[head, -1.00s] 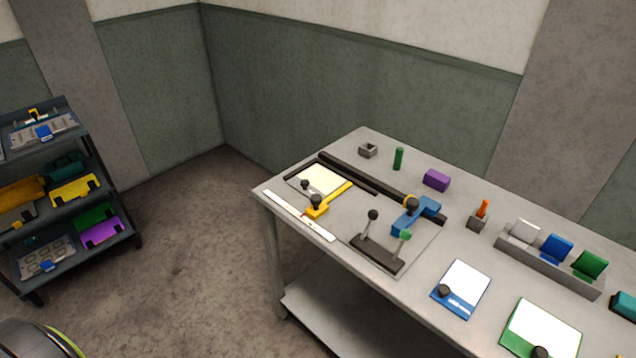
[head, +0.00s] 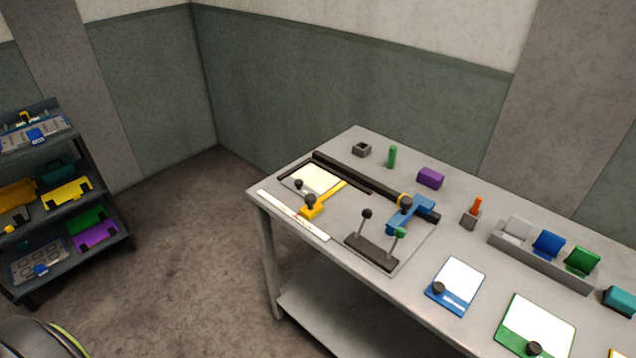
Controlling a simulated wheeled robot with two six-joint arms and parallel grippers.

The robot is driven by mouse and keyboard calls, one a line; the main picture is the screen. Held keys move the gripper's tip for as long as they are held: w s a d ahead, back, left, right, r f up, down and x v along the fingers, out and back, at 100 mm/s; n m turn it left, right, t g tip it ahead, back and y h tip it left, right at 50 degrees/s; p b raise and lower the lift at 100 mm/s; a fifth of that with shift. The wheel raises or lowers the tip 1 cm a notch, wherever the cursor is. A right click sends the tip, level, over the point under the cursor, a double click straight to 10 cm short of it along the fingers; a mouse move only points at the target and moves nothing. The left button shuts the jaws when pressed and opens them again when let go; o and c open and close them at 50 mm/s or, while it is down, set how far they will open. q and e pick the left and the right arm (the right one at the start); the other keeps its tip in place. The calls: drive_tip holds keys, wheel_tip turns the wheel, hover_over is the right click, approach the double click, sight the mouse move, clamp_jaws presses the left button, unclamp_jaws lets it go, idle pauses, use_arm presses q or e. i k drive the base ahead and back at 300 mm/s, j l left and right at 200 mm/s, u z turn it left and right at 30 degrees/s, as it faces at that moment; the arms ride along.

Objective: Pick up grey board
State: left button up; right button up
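A grey board (head: 58,127) with a blue piece on it lies on the top shelf of the dark rack at the left. Another grey board (head: 57,254) with cut-outs and a blue piece lies on the bottom shelf. I cannot tell which of the two the task names. Neither of my grippers is in view.
The dark rack (head: 92,180) also holds yellow, teal, green and purple pieces. A grey table (head: 462,238) at the right carries a jig, a blue-and-white board (head: 460,277), a green-and-white board (head: 540,322) and a slotted holder (head: 545,262). Bare floor (head: 185,240) lies between rack and table.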

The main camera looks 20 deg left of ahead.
sight(311, 178)
drive_tip(key=j+z, duration=0.15)
drive_tip(key=z, duration=0.25)
drive_tip(key=i+j+z, duration=0.1)
drive_tip(key=j+z, duration=0.25)
drive_tip(key=z, duration=0.4)
drive_tip(key=j+z, duration=0.25)
drive_tip(key=z, duration=0.15)
drive_tip(key=k+j+z, duration=0.15)
drive_tip(key=j, duration=0.35)
drive_tip(key=k+j+z, duration=0.15)
drive_tip(key=j, duration=0.3)
drive_tip(key=k+j+z, duration=0.15)
drive_tip(key=j, duration=0.3)
drive_tip(key=k+j+z, duration=0.2)
drive_tip(key=j, duration=0.2)
drive_tip(key=k+j+z, duration=0.15)
drive_tip(key=j, duration=0.25)
drive_tip(key=k, duration=0.1)
